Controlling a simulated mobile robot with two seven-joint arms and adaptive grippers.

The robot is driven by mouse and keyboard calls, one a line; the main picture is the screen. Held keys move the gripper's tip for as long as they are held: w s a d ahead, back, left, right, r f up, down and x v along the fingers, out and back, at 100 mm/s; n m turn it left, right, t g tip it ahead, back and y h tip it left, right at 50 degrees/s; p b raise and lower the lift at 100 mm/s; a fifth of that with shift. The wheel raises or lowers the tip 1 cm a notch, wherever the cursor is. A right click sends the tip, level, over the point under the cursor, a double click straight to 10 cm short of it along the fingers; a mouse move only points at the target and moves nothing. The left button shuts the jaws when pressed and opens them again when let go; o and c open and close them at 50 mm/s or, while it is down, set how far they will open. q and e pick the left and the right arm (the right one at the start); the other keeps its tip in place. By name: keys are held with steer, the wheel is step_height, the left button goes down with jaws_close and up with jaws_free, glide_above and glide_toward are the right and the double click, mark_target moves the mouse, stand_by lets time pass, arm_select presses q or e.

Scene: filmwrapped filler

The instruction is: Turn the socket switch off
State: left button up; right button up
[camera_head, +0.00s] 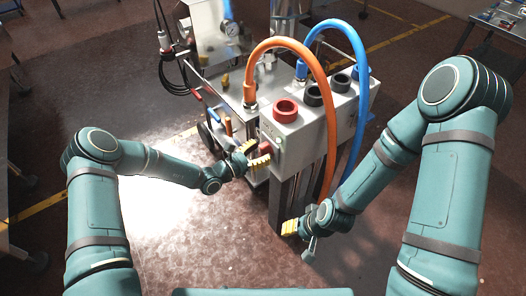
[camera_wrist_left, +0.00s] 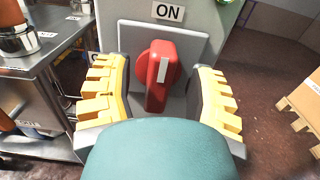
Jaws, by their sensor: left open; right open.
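The socket switch is a red rotary handle (camera_wrist_left: 160,76) on a grey square plate under an "ON" label (camera_wrist_left: 168,12) in the left wrist view. Its handle stands upright, with a pale stripe pointing up toward the label. My left gripper (camera_wrist_left: 160,100) is open, with one yellow-padded finger on each side of the handle; I cannot tell whether they touch it. In the head view my left gripper (camera_head: 254,157) is at the front of the grey machine, and the red switch (camera_head: 265,148) is partly hidden behind it. My right gripper (camera_head: 297,228) is open and empty, low beside the machine's legs.
The grey machine box (camera_head: 305,130) carries red and black round sockets on top. An orange hose (camera_head: 328,100) and a blue hose (camera_head: 362,100) arch down close to my right arm. A metal cart (camera_wrist_left: 60,60) stands left of the switch, and a wooden pallet (camera_wrist_left: 303,105) lies right.

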arm_select(q)
steer(key=shift+w+d, duration=0.4)
steer(key=shift+d, duration=0.15)
jaws_close()
